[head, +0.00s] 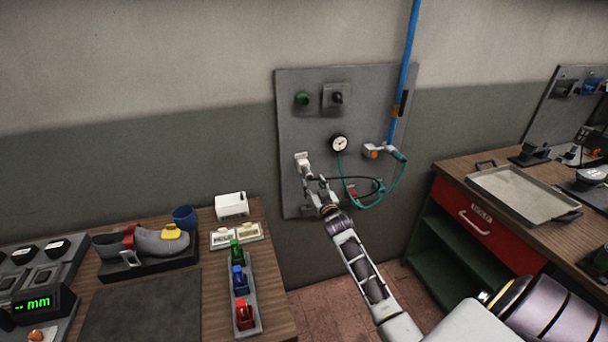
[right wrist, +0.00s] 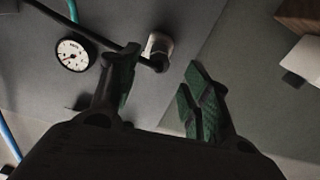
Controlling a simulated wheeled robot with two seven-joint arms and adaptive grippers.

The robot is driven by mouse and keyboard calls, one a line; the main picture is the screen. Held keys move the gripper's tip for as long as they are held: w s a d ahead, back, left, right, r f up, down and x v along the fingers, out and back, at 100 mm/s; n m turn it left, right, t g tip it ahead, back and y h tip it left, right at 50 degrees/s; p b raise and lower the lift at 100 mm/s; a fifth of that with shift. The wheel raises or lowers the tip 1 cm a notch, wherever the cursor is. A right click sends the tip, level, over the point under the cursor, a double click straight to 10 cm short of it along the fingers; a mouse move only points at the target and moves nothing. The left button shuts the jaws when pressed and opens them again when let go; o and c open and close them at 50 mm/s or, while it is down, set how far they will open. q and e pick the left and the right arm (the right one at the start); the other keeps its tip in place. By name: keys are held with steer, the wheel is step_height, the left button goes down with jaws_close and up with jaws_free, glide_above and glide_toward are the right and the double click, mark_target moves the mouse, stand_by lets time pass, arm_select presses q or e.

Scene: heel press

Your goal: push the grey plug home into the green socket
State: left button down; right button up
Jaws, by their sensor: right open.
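On the grey wall panel (head: 290,125), a pale block-like fitting (head: 302,160) sits just beyond my right gripper (head: 317,183). In the right wrist view a short grey cylinder (right wrist: 158,44), which looks like the plug, has a black cable end against it. It stands ahead of the open fingers of my right gripper (right wrist: 162,78), apart from them and with nothing between them. A round green piece (head: 302,99) is at the panel's upper left. I cannot tell which part is the green socket, or how deep the plug sits. My left gripper is out of view.
A gauge (head: 339,143) and black knob (head: 337,97) are near on the panel. A teal hose (head: 388,194) and black cable loop at its lower right. A blue pipe (head: 405,70) runs upward. Benches stand left (head: 277,300) and right (head: 450,165).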

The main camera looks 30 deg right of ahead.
mark_target(310, 178)
steer(key=shift+d+m, duration=0.1)
steer(key=shift+m, duration=0.4)
stand_by(0.3)
steer(key=shift+w, duration=0.15)
steer(key=shift+b+x, duration=1.6)
steer(key=shift+x, duration=0.8)
steer(key=shift+b+x, duration=0.65)
steer(key=shift+x, duration=1.3)
steer(key=shift+p, duration=0.3)
